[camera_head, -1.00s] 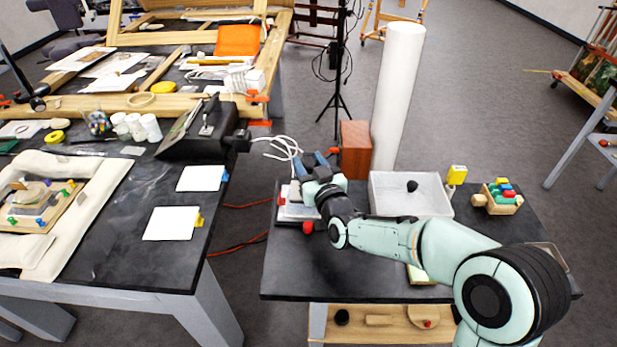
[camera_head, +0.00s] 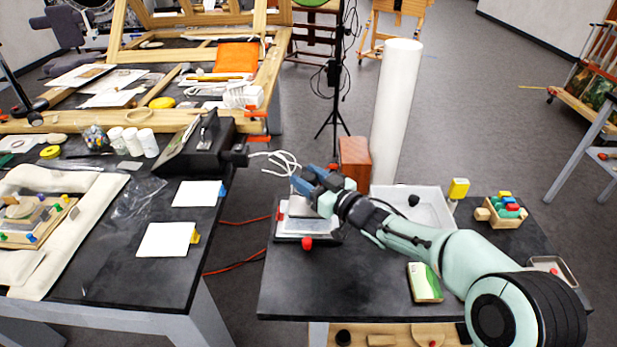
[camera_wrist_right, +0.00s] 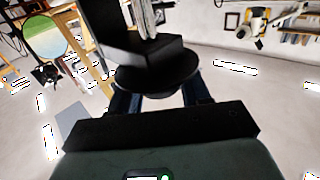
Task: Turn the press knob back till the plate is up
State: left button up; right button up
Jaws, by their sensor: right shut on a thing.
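The small press (camera_head: 305,228) stands at the left end of the right-hand black table, with a pale plate and a red ball at its front. My right gripper (camera_head: 306,180) is at the top of the press, its blue fingers pointing left. In the right wrist view a dark round knob (camera_wrist_right: 158,78) sits between the fingers of my right gripper (camera_wrist_right: 158,98), which is shut on it. The arm and gripper hide part of the press top, and I cannot tell the gap under the plate. My left gripper is not in view.
A wooden block (camera_head: 355,160) and a tall white roll (camera_head: 397,110) stand behind. A white tray (camera_head: 430,207), a yellow sponge-like block (camera_head: 458,188) and a toy-like rack (camera_head: 502,211) are to the right. A green-and-white packet (camera_head: 424,282) lies in front. The table front is mostly clear.

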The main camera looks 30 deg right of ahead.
jog(key=shift+r, duration=0.15)
jog(key=o, duration=0.9)
jog(key=shift+o, duration=0.2)
jog(key=v, duration=1.3)
jog(key=shift+s, duration=0.2)
